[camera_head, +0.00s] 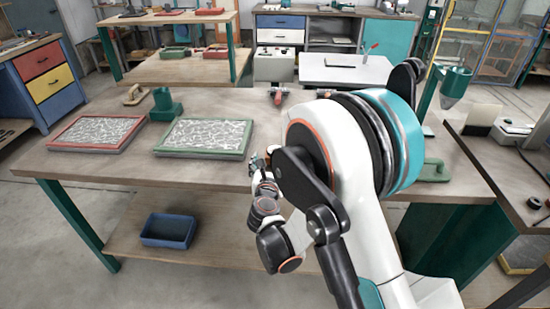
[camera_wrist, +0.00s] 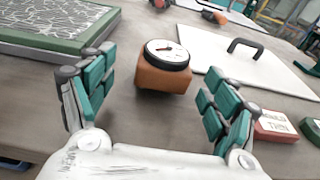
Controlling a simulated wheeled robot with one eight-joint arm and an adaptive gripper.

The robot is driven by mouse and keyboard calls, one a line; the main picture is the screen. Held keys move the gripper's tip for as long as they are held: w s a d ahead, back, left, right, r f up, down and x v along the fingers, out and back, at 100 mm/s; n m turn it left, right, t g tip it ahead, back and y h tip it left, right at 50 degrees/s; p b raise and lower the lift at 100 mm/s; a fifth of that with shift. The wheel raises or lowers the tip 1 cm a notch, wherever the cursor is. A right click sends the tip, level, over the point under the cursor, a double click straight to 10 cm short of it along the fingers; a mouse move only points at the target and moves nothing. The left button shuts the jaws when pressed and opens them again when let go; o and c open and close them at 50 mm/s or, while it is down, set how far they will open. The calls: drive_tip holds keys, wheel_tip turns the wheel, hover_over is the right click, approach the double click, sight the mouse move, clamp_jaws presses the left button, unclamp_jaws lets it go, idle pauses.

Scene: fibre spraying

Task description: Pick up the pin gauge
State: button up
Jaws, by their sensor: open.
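The pin gauge, a round white dial with a black rim on an orange-brown block (camera_wrist: 163,77), stands upright on the table in the wrist view. My gripper (camera_wrist: 156,80) is open, its teal fingers apart to the left and right of the gauge. The gauge lies ahead, between the finger directions, and neither finger is seen touching it. In the head view my gripper (camera_head: 260,163) is low over the table's front part, and my arm hides much of that area; I cannot make out the gauge clearly there.
A green-framed tray (camera_head: 204,137) with a fibre pattern lies left of my gripper, a red-framed one (camera_head: 96,133) farther left. A white board with a black handle (camera_wrist: 228,60) lies right of the gauge. Small red and green blocks, the red one labelled (camera_wrist: 277,126), are at right.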

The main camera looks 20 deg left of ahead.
drive_tip(key=shift+d+b+x, duration=0.15)
drive_tip(key=shift+b+x, duration=0.4)
drive_tip(key=shift+x, duration=0.95)
drive_tip(key=shift+d+b+x, duration=0.15)
drive_tip(key=shift+b+x, duration=0.35)
drive_tip(key=shift+x, duration=0.95)
drive_tip(key=shift+w+r, duration=0.1)
drive_tip(key=shift+r, duration=0.05)
drive_tip(key=shift+c, duration=0.2)
drive_tip(key=c, duration=1.3)
